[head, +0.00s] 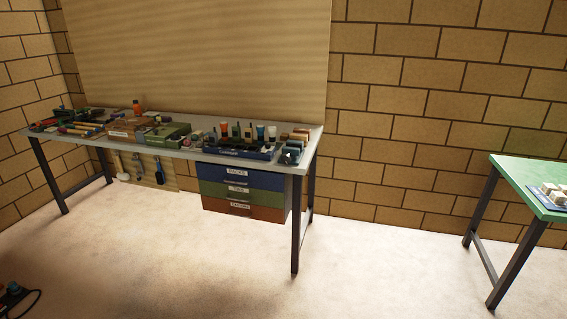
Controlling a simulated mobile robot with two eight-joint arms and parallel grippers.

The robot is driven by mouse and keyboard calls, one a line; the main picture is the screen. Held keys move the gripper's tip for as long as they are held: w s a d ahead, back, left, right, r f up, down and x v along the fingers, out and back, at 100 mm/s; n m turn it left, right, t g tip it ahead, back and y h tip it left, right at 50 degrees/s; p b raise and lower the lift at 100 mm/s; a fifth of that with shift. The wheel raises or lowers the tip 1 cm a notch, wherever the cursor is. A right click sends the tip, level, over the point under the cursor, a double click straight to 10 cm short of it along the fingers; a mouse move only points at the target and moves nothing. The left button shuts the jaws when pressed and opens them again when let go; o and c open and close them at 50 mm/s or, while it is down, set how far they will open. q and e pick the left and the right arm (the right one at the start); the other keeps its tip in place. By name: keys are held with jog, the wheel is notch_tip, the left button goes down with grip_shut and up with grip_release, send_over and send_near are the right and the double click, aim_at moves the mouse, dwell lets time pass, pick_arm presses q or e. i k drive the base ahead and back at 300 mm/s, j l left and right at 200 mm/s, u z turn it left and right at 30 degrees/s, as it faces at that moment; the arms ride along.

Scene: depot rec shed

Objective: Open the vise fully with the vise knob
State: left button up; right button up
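A small blue-grey object that looks like the vise (290,155) sits at the front right corner of the grey workbench (190,150). It is too small and far off to make out its knob or how wide its jaws stand. Neither of my grippers shows in the head view.
Drawers (242,190) hang under the bench's right half. A dark tray (243,150) of bottles stands left of the vise. A green table (535,180) is at the far right. The floor before the bench is clear, except for an unclear object (13,290) at lower left.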

aim_at(286, 158)
jog(key=z, duration=0.4)
jog(key=i+j+z, duration=0.35)
jog(key=j+z, duration=0.2)
jog(key=i+j+z, duration=0.4)
jog(key=j, duration=0.4)
jog(key=j+z, duration=0.2)
jog(key=j, duration=0.3)
jog(key=i+j, duration=0.1)
jog(key=j, duration=0.45)
jog(key=i+j, duration=0.1)
jog(key=j, duration=0.4)
jog(key=i+j+z, duration=0.1)
jog(key=j, duration=0.45)
jog(key=i+j, duration=0.1)
jog(key=j, duration=0.45)
